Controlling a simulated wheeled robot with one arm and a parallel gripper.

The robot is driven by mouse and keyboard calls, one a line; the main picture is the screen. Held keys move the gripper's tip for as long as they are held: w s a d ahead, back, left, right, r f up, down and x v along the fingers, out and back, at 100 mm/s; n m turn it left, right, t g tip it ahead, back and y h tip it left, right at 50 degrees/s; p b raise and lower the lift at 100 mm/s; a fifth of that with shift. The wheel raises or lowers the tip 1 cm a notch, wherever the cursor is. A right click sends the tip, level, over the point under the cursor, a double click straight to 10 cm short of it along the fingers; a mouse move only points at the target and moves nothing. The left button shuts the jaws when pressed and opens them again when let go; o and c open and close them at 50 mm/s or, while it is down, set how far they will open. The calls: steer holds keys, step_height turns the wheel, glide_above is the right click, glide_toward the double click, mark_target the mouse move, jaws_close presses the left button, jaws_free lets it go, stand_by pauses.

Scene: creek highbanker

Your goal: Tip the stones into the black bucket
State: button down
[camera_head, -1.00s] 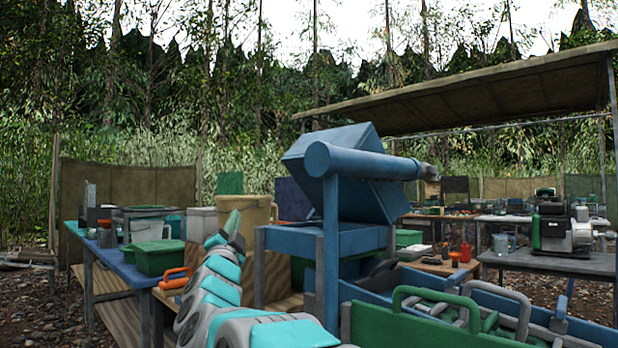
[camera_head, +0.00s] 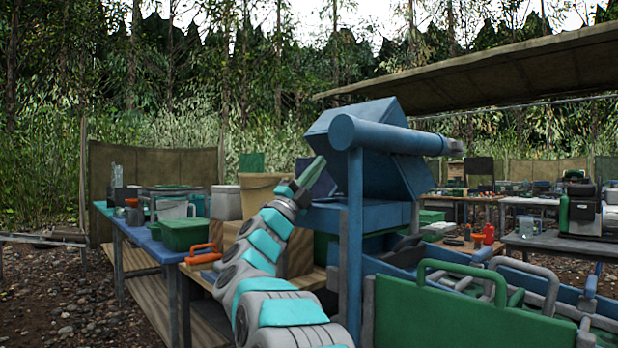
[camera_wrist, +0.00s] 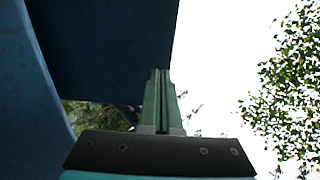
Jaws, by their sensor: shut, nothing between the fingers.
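My gripper (camera_head: 316,163) is raised at the left side of the blue tilted hopper box (camera_head: 385,165). Its green fingers are shut together and hold nothing. In the wrist view, the shut fingers (camera_wrist: 158,95) point up past the dark underside of a blue box (camera_wrist: 105,45). Whether they touch it I cannot tell. A thick blue pipe (camera_head: 390,136) runs along the hopper's near side on a blue post (camera_head: 354,240). I see no stones; the hopper's inside is hidden. I cannot pick out a black bucket in either view.
A blue table (camera_head: 128,232) at left holds a green bin (camera_head: 184,234) and a clear jug. A tan bucket (camera_head: 258,190) stands behind my arm. An orange-handled tool (camera_head: 203,256) lies on a wooden bench. A green panel (camera_head: 455,312) and blue sluice fill the lower right.

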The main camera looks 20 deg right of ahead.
mark_target(333, 145)
steer(key=shift+p+x, duration=0.45)
steer(key=shift+x, duration=3.15)
steer(key=shift+r, duration=0.2)
